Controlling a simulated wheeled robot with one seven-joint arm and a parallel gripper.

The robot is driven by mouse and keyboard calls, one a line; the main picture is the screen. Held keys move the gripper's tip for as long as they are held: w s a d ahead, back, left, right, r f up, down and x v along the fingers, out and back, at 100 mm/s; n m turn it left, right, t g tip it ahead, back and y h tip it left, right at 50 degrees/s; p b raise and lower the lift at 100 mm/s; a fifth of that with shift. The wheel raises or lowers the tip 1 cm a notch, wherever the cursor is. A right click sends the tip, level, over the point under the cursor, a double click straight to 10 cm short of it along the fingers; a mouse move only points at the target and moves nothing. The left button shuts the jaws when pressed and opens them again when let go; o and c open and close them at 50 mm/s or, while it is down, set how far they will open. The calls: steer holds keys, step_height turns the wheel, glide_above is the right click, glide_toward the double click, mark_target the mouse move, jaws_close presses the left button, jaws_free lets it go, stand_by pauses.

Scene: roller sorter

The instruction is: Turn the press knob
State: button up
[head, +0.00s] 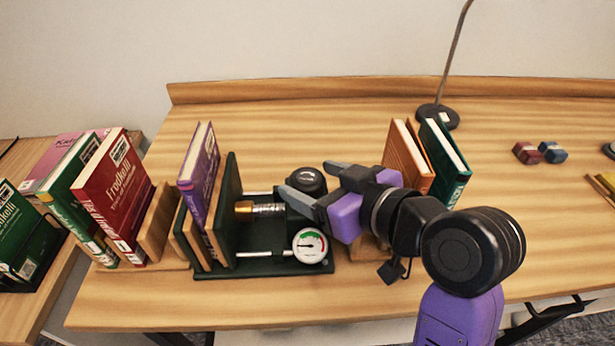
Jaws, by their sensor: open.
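The press (262,271) is a dark green frame on the wooden table, with plates at its left and a brass screw (262,210) in its middle. Its black round knob (307,181) shows at the right end of the frame, just behind my gripper. A round white gauge (309,245) with a needle and coloured arc sits at the front right of the press. My gripper (308,180) reaches in from the right with its two grey fingers apart, pointing left. The fingers lie at the knob, one on its far side and one on its near side. Contact cannot be told.
A purple book (199,175) stands in the press plates. Red and green books (115,190) stand at the left. An orange book (408,158) and a green book (445,163) stand behind my arm. A lamp base (437,117) and small blocks (527,152) lie farther back. The back middle is clear.

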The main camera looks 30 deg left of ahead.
steer(key=shift+x, duration=1.1)
steer(key=c, duration=1.3)
steer(key=shift+c, duration=0.2)
steer(key=shift+m+h+p, duration=0.3)
steer(key=shift+p, duration=0.1)
